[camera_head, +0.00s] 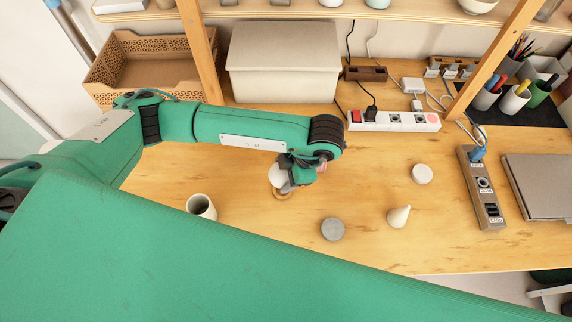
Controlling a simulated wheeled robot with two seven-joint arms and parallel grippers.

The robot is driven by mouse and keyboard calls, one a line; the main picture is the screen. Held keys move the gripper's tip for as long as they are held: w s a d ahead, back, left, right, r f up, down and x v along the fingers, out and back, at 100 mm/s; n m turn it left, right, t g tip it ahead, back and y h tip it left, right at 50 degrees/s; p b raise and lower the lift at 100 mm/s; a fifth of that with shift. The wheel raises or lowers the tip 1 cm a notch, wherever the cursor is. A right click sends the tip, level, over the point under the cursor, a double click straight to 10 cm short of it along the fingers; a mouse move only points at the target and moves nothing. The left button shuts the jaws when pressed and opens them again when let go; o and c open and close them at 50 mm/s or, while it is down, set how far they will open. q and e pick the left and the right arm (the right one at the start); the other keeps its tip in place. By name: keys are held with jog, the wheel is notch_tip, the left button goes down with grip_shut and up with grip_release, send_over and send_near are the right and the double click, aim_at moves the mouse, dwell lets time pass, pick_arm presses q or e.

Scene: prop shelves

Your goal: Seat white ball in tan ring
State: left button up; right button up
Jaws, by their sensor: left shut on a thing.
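The white ball (277,174) is in my left gripper (283,188), which is shut on it. The ball shows at the left side of the gripper, low above the wooden table. The tan ring (283,196) lies on the table directly beneath the gripper, and only part of its edge shows. The gripper hides the rest of the ring, and I cannot tell whether the ball touches it. My right gripper is not in view.
A white cup (201,206) stands left of the ring. A grey disc (332,229), a white cone (398,217) and a white disc (422,174) stand to the right. A power strip (394,121) and a lidded box (284,62) are behind. A grey socket bar (482,189) lies at right.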

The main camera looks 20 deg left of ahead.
pick_arm(q)
jog(key=shift+f, duration=0.5)
jog(key=shift+f+b, duration=0.3)
jog(key=shift+b, duration=0.05)
notch_tip(320, 180, down, 2)
jog(key=shift+b, duration=0.55)
jog(key=shift+f, duration=0.6)
jog(key=shift+f+b, duration=0.25)
jog(key=shift+b, duration=0.25)
jog(key=shift+f+b, duration=0.3)
jog(key=shift+b, duration=0.05)
jog(key=o, duration=1.1)
